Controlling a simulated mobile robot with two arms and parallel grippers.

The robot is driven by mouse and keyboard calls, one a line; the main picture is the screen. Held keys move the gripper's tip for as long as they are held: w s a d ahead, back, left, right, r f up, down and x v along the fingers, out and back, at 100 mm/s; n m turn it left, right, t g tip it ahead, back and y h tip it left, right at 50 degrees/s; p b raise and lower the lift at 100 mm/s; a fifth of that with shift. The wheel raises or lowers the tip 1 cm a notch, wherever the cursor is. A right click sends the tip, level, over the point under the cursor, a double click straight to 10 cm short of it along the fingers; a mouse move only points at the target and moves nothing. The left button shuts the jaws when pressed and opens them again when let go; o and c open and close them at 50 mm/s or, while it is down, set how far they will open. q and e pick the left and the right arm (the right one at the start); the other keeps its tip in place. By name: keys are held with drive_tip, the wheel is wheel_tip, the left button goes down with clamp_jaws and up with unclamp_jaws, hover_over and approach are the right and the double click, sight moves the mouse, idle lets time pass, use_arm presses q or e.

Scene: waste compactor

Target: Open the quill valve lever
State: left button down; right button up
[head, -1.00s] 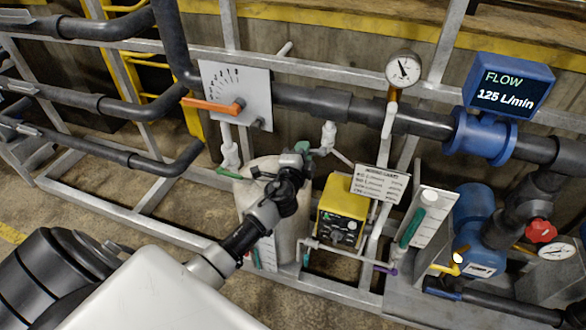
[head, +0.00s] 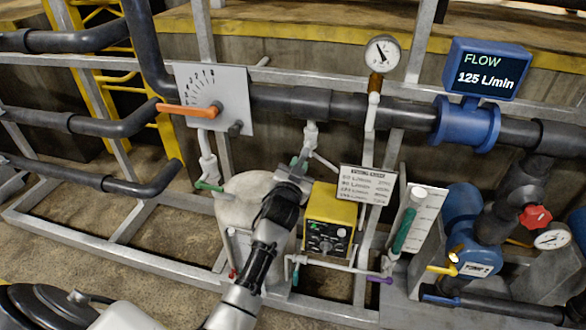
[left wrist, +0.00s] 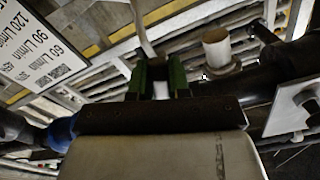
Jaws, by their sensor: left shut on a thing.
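The white quill valve (head: 311,135) hangs under the dark main pipe (head: 345,106) in the head view. My left gripper (head: 297,166) is just below it, reaching up from the bottom of the picture. My right gripper is not in view.
An orange lever (head: 188,110) sits on a scale plate (head: 218,98) at left. A yellow pump box (head: 330,218) and a rate card (head: 367,186) stand close right of my gripper. A pale tank (head: 240,205) is behind my arm. The flow display (head: 487,70) reads 125 L/min.

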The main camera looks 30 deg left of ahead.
use_arm(q)
drive_tip(key=d+n, duration=0.1)
drive_tip(key=n, duration=0.1)
drive_tip(key=d+n, duration=0.1)
drive_tip(key=n, duration=0.1)
drive_tip(key=shift+w+f, duration=0.15)
drive_tip(key=shift+w, duration=0.05)
idle(0.6)
drive_tip(key=c, duration=1.1)
unclamp_jaws()
drive_tip(key=shift+o, duration=0.2)
